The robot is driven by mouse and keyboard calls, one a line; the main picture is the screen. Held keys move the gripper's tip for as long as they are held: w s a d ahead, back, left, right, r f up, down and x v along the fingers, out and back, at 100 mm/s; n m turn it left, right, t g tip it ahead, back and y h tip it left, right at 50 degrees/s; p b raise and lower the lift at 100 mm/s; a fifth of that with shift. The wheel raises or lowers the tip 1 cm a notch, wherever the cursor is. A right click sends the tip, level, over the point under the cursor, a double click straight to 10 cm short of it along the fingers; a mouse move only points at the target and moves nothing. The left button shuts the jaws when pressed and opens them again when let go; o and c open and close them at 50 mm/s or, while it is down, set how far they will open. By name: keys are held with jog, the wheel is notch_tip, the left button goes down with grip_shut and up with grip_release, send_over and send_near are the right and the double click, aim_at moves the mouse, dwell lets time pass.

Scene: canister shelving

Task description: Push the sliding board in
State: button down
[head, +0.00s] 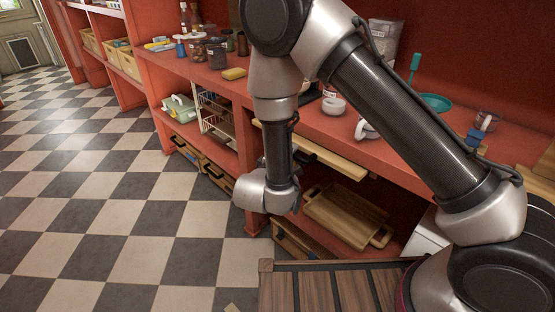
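The sliding board (340,161) is a pale wooden board just under the red counter in the head view. It juts out from beneath the counter edge, and my arm covers part of its left side. A dark piece shows at its front edge beside my arm; I cannot tell whether it is a handle or part of my gripper. My silver wrist hangs in front of the board's left part. My gripper's fingers cannot be made out, so whether they touch the board does not show.
A wooden tray with handles (346,216) lies on the shelf below the board. Drawers with dark handles (215,177) and a wire rack (215,115) are to the left. Jars (217,54), a white cup (334,105) and a teal dish (435,103) stand on the counter (395,160).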

jog(key=shift+w+d, duration=0.25)
jog(key=c, duration=1.3)
grip_release()
jog(key=shift+s+a, duration=0.1)
jog(key=shift+v, duration=5.9)
